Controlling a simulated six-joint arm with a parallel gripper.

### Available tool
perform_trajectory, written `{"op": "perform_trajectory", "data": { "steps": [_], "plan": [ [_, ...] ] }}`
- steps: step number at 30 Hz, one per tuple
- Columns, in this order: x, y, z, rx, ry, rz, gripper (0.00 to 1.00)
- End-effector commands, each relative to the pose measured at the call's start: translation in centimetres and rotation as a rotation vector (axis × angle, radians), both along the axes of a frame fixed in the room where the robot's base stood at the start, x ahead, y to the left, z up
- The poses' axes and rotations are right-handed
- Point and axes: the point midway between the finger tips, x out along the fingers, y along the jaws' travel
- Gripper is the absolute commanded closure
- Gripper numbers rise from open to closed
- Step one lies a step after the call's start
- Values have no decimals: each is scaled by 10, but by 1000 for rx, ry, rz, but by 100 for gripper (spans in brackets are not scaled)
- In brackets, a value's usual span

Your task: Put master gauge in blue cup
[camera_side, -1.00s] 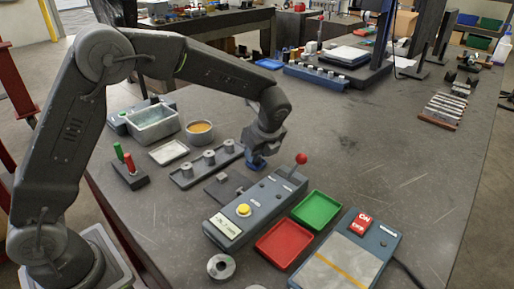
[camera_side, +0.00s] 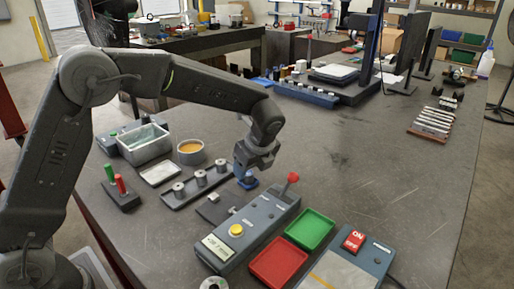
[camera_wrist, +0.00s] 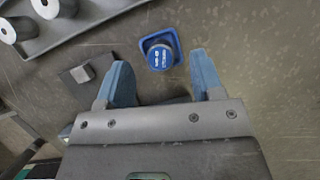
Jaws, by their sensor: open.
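A round piece with a blue top and white lettering (camera_wrist: 161,57) stands in a square blue holder (camera_wrist: 146,43) in the wrist view. It looks like the master gauge in the blue cup, but the lettering is too small to read surely. In the side view the blue holder (camera_side: 247,183) lies on the bench just below my gripper (camera_side: 244,172), which partly hides it. My gripper (camera_wrist: 163,68) is open in the wrist view. Its two blue fingers are apart with nothing between them, and the blue piece lies just beyond the gap between the tips.
A rail with several grey cylinders (camera_side: 200,187) lies left of the holder. A small plate with a block (camera_wrist: 84,74) is close by. A control box with a red-knobbed lever (camera_side: 291,179) stands at right, near green (camera_side: 310,229) and red (camera_side: 279,262) trays.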

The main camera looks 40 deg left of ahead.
Motion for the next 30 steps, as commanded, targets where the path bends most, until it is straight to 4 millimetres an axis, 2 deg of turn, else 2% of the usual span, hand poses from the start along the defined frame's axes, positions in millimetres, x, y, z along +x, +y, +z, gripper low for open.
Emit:
{"op": "perform_trajectory", "data": {
  "steps": [9,15,21,30],
  "plan": [
    [-4,-28,67,-2,-6,-3,39],
    [-7,-40,96,-1,-4,-2,39],
    [-8,-44,109,0,-2,-1,39],
    [-8,-45,109,-1,-2,-1,39]
  ]
}}
